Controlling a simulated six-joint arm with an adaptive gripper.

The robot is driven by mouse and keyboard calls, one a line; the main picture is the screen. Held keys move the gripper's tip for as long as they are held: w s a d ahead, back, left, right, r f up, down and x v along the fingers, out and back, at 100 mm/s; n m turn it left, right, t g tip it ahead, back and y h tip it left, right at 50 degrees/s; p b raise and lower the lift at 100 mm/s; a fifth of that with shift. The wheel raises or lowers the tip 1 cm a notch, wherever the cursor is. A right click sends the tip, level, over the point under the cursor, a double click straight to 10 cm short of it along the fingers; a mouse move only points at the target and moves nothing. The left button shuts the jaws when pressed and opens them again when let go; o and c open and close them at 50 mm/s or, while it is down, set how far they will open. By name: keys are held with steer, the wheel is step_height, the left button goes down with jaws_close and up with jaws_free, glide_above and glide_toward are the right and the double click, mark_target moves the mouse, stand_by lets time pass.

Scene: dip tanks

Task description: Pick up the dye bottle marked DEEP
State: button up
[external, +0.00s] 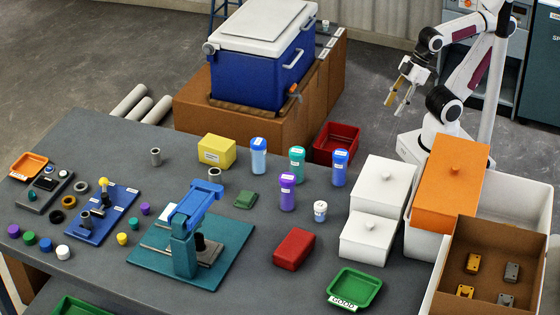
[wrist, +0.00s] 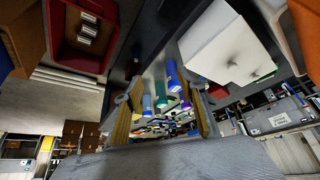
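Several capped bottles stand upright on the grey table: a light blue bottle (external: 258,158), a teal bottle (external: 297,166), a blue bottle (external: 340,170) and a purple bottle (external: 288,194). Each has a white label too small to read, so I cannot tell which is marked DEEP. My gripper (external: 397,103) is open and empty, raised behind the table's far right side, well apart from the bottles. In the wrist view, the blue bottle (wrist: 173,78) and teal bottle (wrist: 160,94) show between the spread fingers of my gripper (wrist: 163,100).
White lidded boxes (external: 378,183) and an orange box (external: 452,190) stand right of the bottles. A red bin (external: 337,140) is behind them. A small white jar (external: 320,210), a red block (external: 294,249) and a teal-based fixture (external: 225,262) stand nearer the front.

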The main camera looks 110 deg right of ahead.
steer(key=shift+o, duration=0.4)
steer(key=o, duration=0.4)
steer(key=w+d+r+n+t+h, duration=0.15)
steer(key=w+d, duration=0.25)
steer(key=w, duration=0.4)
steer(key=w+d+r+t+h, duration=0.1)
steer(key=w+d+r+t, duration=0.1)
steer(key=w+d, duration=0.35)
steer(key=w+d+r+n+t+h, duration=0.1)
steer(key=w+d+r+t, duration=0.1)
steer(key=w, duration=0.8)
steer(key=w+d+f+n+t+y, duration=0.1)
steer(key=w+f+n+t+y, duration=0.2)
steer(key=w, duration=0.4)
steer(key=w+f+n+t+y, duration=0.1)
steer(key=w+n+y, duration=0.2)
steer(key=w+y, duration=0.25)
steer(key=s+a+f+n+g+y, duration=0.2)
steer(key=s+a+f+g+y, duration=0.1)
steer(key=s+f, duration=0.5)
steer(key=s+a+f+n+g+y, duration=0.2)
steer(key=s+a+f+g+y, duration=0.2)
steer(key=s+f+y, duration=0.4)
step_height(320, 180, down, 5)
steer(key=shift+s+a+f, duration=0.1)
steer(key=shift+s+a, duration=0.3)
steer(key=shift+a, duration=0.1)
